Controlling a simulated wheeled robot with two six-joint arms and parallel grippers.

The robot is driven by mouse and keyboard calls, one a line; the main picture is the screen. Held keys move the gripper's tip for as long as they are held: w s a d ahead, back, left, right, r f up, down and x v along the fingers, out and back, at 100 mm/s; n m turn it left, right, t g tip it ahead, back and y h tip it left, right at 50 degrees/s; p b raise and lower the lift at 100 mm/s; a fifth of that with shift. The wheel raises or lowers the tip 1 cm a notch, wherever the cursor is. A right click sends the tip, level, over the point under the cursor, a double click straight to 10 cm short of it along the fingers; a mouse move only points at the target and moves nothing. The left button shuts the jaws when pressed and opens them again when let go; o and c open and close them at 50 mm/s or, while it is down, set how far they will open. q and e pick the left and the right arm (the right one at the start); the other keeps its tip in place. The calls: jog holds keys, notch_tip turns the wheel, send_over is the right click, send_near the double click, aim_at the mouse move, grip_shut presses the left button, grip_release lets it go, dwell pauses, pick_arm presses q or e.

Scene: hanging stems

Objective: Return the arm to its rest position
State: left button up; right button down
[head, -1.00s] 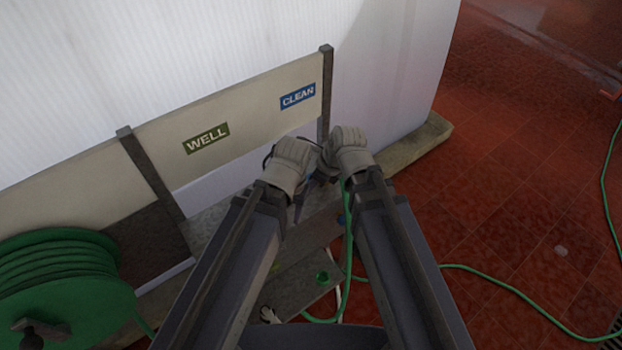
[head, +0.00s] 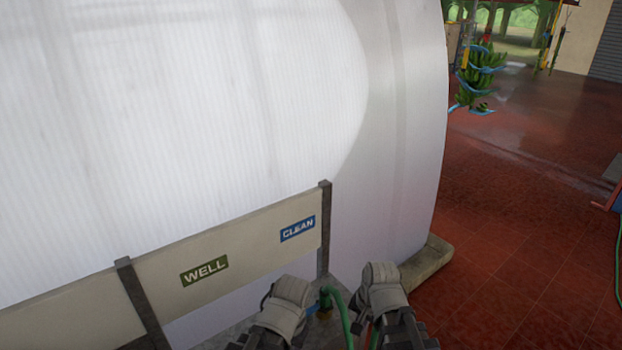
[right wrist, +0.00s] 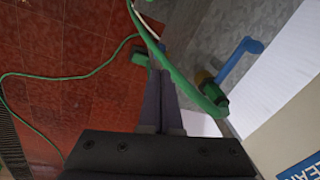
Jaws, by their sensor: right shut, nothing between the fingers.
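My right gripper (right wrist: 160,88) shows in the right wrist view as two dark fingers pressed together with nothing between them. It lies beside the green hose (right wrist: 168,62) and left of a tap with a blue lever (right wrist: 238,62) and a brass and green fitting (right wrist: 208,88). In the head view both of my forearms end in beige, padded wrists at the bottom edge. The left one (head: 288,296) and the right one (head: 382,284) are apart, with the hose fitting between them. The left fingers are hidden, so I cannot tell their state.
A large white ribbed tank (head: 200,110) fills the left. In front is a board with WELL (head: 204,270) and CLEAN (head: 297,229) labels. Open red tiled floor (head: 520,190) lies right, with a hanging green banana bunch (head: 482,80) farther back.

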jog(key=s+d+n+h, duration=0.1)
jog(key=d+n, duration=0.4)
jog(key=n, duration=0.1)
jog(key=s+a+f+n+b, duration=0.2)
jog(key=s+a, duration=0.1)
jog(key=a, duration=0.2)
jog(key=s+a+f+n+g+h+b, duration=0.1)
jog(key=s+a+f+n+b, duration=0.1)
jog(key=a, duration=0.4)
jog(key=shift+s+f+n+g, duration=0.3)
jog(key=shift+s+n, duration=0.1)
jog(key=shift+s, duration=0.15)
jog(key=shift+a, duration=0.15)
